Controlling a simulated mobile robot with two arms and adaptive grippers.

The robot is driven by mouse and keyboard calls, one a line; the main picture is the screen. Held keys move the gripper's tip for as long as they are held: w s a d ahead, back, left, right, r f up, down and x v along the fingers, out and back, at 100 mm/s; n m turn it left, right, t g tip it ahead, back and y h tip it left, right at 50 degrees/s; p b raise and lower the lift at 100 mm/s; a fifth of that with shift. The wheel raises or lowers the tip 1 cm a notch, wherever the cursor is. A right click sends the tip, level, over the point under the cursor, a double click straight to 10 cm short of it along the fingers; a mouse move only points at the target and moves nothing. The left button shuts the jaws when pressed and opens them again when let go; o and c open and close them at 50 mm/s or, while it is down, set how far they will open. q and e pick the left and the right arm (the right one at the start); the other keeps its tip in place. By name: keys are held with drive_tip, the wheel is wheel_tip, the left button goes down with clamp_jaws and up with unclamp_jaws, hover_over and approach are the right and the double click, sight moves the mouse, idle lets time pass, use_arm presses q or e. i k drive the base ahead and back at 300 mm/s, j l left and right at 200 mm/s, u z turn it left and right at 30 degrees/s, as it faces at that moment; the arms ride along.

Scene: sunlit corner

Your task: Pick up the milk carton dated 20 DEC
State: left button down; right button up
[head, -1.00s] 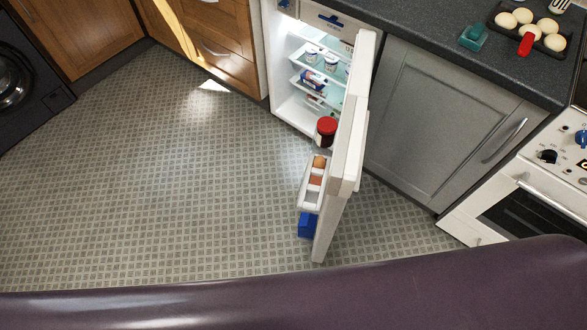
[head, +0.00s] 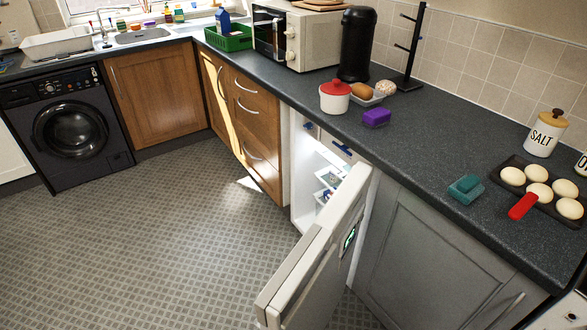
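Inside the fridge (head: 305,180) a few small pots show on the shelves; the lower part is hidden behind the door. Neither of my grippers is in view.
The floor (head: 150,250) at left is clear.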

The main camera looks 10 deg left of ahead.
sight(222, 17)
drive_tip(key=j, duration=1.45)
drive_tip(key=i+j, duration=0.2)
drive_tip(key=j, duration=0.15)
drive_tip(key=i+j, duration=0.15)
drive_tip(key=j, duration=0.2)
drive_tip(key=i+j, duration=0.2)
drive_tip(key=j, duration=0.15)
drive_tip(key=i+j+z, duration=0.1)
drive_tip(key=j, duration=0.25)
drive_tip(key=i+j, duration=0.4)
drive_tip(key=j, duration=0.3)
